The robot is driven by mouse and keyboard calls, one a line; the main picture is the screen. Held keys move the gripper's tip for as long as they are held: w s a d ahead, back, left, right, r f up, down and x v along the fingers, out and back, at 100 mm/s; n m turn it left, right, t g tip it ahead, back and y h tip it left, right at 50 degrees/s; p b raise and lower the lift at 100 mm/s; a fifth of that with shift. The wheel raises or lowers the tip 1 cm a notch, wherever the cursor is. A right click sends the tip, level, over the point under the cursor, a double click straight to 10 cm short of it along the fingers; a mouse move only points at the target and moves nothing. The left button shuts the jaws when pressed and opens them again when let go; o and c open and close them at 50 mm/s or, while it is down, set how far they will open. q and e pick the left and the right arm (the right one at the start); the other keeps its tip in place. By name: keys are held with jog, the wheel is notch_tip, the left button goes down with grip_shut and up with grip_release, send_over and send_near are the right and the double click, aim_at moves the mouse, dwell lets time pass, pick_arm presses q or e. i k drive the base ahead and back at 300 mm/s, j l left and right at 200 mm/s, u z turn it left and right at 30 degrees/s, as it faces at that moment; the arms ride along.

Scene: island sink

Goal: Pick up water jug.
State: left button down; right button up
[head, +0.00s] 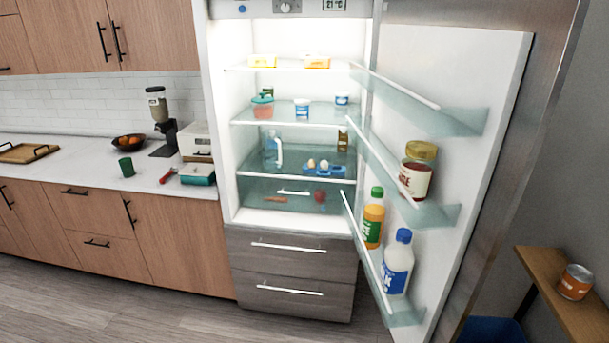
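The water jug (271,151) appears to be the clear, bluish container with a white handle on the left of a lower shelf inside the open fridge (230,130). It stands upright, and its clear body is hard to make out against the pale interior. An egg holder (325,171) with eggs is to its right on the same level. Neither of my grippers shows in the head view.
The fridge door (490,140) stands open to the right, its racks holding a jar (417,172), an orange bottle (374,222) and a milk bottle (397,265). A counter (75,165) runs left. A wooden shelf (560,290) with a can (575,282) is at right. Floor in front is clear.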

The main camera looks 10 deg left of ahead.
aim_at(272, 145)
jog(key=i+j+z, duration=0.1)
jog(key=i+j, duration=0.45)
jog(key=j, duration=0.15)
jog(key=i+j+z, duration=0.25)
jog(key=i+j, duration=0.25)
jog(key=j, duration=0.25)
jog(key=i+j, duration=0.25)
jog(key=j, duration=0.15)
jog(key=i+j+z, duration=0.15)
jog(key=j, duration=0.25)
jog(key=i+j, duration=0.25)
jog(key=j, duration=0.2)
jog(key=i+j+z, duration=0.15)
jog(key=j, duration=0.3)
jog(key=i, duration=0.25)
